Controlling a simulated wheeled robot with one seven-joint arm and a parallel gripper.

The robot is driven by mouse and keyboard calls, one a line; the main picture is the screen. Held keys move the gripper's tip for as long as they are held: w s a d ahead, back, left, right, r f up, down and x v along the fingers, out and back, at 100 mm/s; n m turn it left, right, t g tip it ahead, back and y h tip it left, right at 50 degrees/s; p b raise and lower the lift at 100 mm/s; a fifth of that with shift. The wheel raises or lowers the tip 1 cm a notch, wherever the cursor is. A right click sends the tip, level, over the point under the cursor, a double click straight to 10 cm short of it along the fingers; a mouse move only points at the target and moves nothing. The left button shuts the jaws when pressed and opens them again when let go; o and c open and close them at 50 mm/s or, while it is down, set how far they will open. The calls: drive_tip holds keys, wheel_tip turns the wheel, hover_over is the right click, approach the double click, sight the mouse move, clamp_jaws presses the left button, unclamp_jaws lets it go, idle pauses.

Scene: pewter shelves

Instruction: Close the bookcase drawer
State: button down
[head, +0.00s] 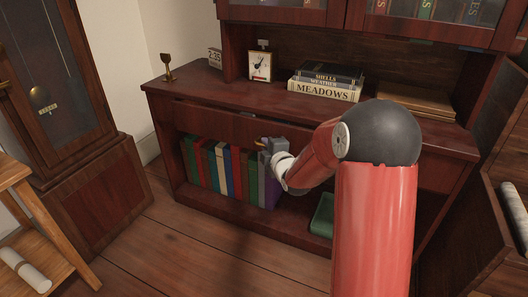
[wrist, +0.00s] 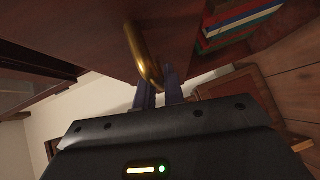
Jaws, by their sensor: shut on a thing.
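The dark red-brown bookcase (head: 200,88) stands ahead, with a wide drawer (head: 210,117) just under its counter top. A dark gap shows along the drawer's top edge, so it looks partly pulled out; how far I cannot tell. My gripper (head: 262,143) is at the drawer front, which my arm partly covers. In the wrist view, the drawer's curved brass handle (wrist: 143,52) runs down to the two dark fingers of my gripper (wrist: 161,92). The fingers are shut on the handle's near end.
Books (head: 223,168) stand on the open shelf below the drawer, with a green box (head: 322,215) to the right. A tall clock (head: 75,130) and a wooden stand (head: 30,215) are at left. The wood floor (head: 180,255) in front is clear.

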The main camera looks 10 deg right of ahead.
drive_tip(key=shift+w+d, duration=0.7)
drive_tip(key=shift+w, duration=0.25)
drive_tip(key=shift+r, duration=0.1)
drive_tip(key=c, duration=1.5)
unclamp_jaws()
drive_tip(key=shift+w, duration=0.1)
drive_tip(key=f+v, duration=0.1)
drive_tip(key=v, duration=0.6)
drive_tip(key=shift+s+r+b, duration=0.4)
drive_tip(key=shift+s+r, duration=0.05)
drive_tip(key=shift+d+r, duration=0.1)
